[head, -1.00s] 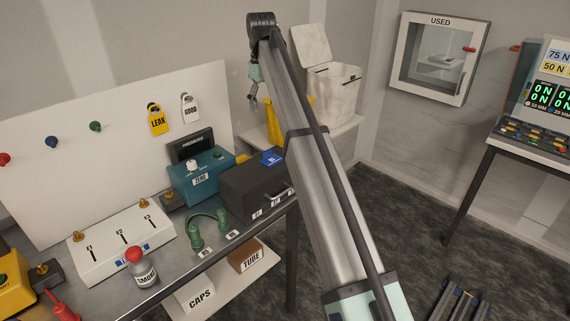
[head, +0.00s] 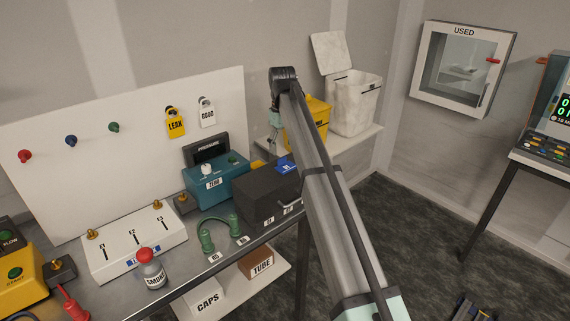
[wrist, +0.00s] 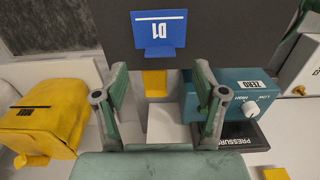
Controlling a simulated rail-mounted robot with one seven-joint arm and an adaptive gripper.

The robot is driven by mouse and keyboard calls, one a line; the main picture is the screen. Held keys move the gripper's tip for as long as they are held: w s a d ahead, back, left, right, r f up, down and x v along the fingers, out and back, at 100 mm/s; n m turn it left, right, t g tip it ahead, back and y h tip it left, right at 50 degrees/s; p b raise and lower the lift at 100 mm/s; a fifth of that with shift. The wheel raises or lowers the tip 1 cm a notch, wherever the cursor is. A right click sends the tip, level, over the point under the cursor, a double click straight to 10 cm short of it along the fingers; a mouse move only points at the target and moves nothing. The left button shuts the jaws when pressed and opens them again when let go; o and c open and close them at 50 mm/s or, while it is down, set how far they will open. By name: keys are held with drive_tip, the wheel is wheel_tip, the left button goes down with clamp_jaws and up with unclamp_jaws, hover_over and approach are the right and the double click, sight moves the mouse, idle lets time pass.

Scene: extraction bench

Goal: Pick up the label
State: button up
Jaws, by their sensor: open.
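A blue label marked D1 (wrist: 158,30) stands on top of the dark box (wrist: 100,22), upside down in the wrist view. In the head view the label (head: 286,165) shows on the box (head: 258,200), partly behind my arm. My gripper (wrist: 160,70) is open and empty in the wrist view. Its two fingers lie to the left and right below the label in the picture, apart from it. In the head view my gripper (head: 275,118) is small and partly hidden beside the arm, above the bench.
The teal pressure unit (head: 215,185) stands left of the dark box. A yellow bin (head: 312,122) and a white lidded bin (head: 352,105) stand on a shelf behind. LEAK (head: 175,125) and GOOD (head: 207,115) tags hang on the white board. A green hose piece (head: 207,240) lies in front.

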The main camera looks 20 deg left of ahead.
sight(286, 164)
drive_tip(key=shift+a+f+p, duration=0.1)
drive_tip(key=shift+f+p, duration=1)
drive_tip(key=shift+f, duration=1.7)
drive_tip(key=c, duration=0.8)
